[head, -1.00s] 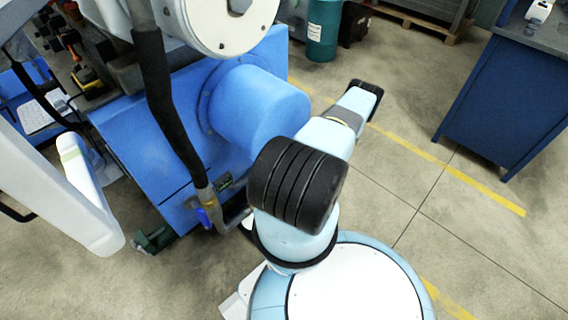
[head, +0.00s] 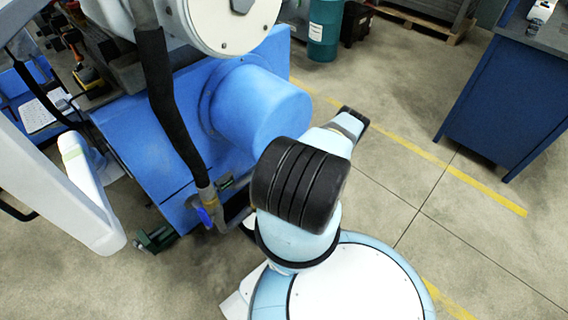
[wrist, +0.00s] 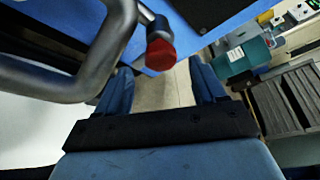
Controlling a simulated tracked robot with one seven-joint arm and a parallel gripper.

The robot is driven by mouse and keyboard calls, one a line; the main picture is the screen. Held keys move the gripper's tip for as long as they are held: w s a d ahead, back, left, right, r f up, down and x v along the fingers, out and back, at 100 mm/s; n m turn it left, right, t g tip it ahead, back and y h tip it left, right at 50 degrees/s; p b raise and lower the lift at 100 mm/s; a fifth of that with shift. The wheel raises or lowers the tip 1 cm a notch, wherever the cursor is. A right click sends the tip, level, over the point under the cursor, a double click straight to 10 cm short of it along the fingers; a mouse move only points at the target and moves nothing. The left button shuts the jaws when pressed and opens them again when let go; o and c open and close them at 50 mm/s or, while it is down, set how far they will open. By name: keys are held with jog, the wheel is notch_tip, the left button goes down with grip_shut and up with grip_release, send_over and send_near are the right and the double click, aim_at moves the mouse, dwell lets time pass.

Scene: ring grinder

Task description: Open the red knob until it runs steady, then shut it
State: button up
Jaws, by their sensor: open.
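The red knob (wrist: 160,55) shows in the wrist view, near the top middle, on a short metal fitting beside a thick grey pipe. My gripper (wrist: 165,82) is in the lower middle of that view, its two blue fingers spread apart and nothing between them but floor seen beyond. The knob appears ahead of the fingers, nearer the left one; whether it touches cannot be told.
The blue grinder body (head: 150,140) stands left of my arm, with a hanging black hose (head: 172,110) and a blue-handled valve (head: 208,214). A blue cabinet (head: 500,105) stands at right. Open floor with a yellow line lies between.

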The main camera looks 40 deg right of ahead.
jog(key=shift+x, duration=2.8)
